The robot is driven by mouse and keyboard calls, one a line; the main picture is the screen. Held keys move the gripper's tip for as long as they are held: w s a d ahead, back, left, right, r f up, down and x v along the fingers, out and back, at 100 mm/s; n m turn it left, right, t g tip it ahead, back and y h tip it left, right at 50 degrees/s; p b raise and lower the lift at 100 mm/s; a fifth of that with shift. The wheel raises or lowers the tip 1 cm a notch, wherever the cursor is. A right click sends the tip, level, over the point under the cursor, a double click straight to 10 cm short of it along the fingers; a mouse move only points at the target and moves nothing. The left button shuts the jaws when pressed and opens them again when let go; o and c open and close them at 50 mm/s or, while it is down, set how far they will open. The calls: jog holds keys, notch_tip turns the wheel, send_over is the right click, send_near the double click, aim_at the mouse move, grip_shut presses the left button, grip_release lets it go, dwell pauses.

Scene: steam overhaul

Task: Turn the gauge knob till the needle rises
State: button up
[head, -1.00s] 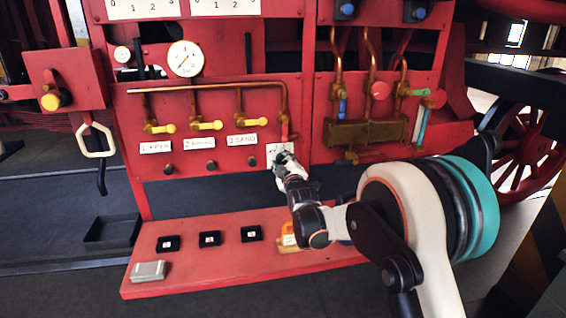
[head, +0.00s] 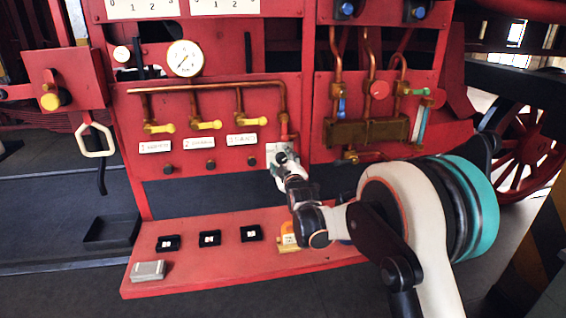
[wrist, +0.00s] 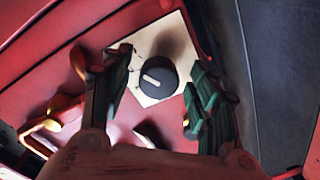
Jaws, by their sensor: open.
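The gauge knob (wrist: 157,77) is a round black knob with a white pointer mark, on a cream square plate (wrist: 150,47). My gripper (wrist: 158,68) is open, with one dark green finger on each side of the knob. Gaps show between fingers and knob, so it is not gripped. In the head view my gripper (head: 284,160) is in front of the plate (head: 275,148) and hides the knob. The round white gauge (head: 185,58) is on the red panel at upper left. Its thin needle seems to point down and left.
Copper pipes with yellow valve handles (head: 206,125) and white labels run left of the plate. A brass block with pipes (head: 366,132) is to its right. A red shelf (head: 205,262) below holds several small dark boxes, a grey box (head: 148,270) and an orange item (head: 289,235).

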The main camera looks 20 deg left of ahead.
jog(key=v, duration=1.2)
